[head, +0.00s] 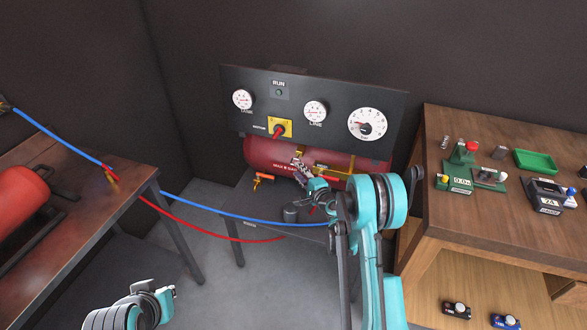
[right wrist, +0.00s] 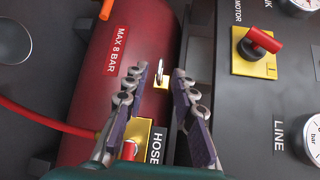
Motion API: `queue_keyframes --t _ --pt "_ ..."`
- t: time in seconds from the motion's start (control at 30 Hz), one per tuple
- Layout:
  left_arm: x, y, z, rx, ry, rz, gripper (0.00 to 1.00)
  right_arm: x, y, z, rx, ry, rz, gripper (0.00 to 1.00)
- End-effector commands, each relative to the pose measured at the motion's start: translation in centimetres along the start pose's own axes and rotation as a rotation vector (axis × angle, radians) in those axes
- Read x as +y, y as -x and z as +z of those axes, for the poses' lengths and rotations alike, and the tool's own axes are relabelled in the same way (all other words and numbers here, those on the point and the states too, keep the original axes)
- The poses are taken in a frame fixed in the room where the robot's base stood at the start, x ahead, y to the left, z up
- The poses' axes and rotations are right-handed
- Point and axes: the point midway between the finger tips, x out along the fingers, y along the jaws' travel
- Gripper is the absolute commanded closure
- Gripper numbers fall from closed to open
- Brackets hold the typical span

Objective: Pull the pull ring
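A small silver pull ring (right wrist: 161,74) on a yellow tag sits along the top of the red tank (right wrist: 138,60) in the right wrist view. My right gripper (right wrist: 160,76) is open, with one finger on each side of the ring. A gap shows between the ring and each fingertip. In the head view my right gripper (head: 299,165) is in front of the tank, and the ring is hard to make out there. My left arm's end (head: 162,295) shows at the lower left, away from the tank; its fingers are not clear.
A dark panel (head: 240,118) with gauges and a red-handled switch (head: 279,131) stands behind the tank. Blue (head: 240,217) and red (head: 215,233) hoses hang across the gap to the left bench (head: 100,190). A wooden workbench (head: 480,222) stands at right.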

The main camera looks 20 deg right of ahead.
Motion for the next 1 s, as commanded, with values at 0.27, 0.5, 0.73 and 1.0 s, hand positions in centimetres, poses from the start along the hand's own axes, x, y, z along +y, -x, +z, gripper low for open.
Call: queue_keyframes --t 0.27,0.5,0.73,1.0 --pt "0.0 -1.2 0.9 0.000 0.000 0.000 1.00 0.2 -4.5 0.0 -0.001 0.003 0.001 0.74" --pt "0.0 -1.4 1.0 0.000 0.000 0.000 1.00 0.0 -5.7 0.1 0.000 0.002 0.001 0.74" --pt "0.0 -1.4 1.0 0.000 0.000 0.000 1.00 0.0 -5.6 0.1 0.000 0.002 0.001 0.87" --pt "0.0 -1.4 1.0 0.000 0.000 0.000 1.00 0.1 -5.6 0.1 -0.001 0.003 0.002 1.00"
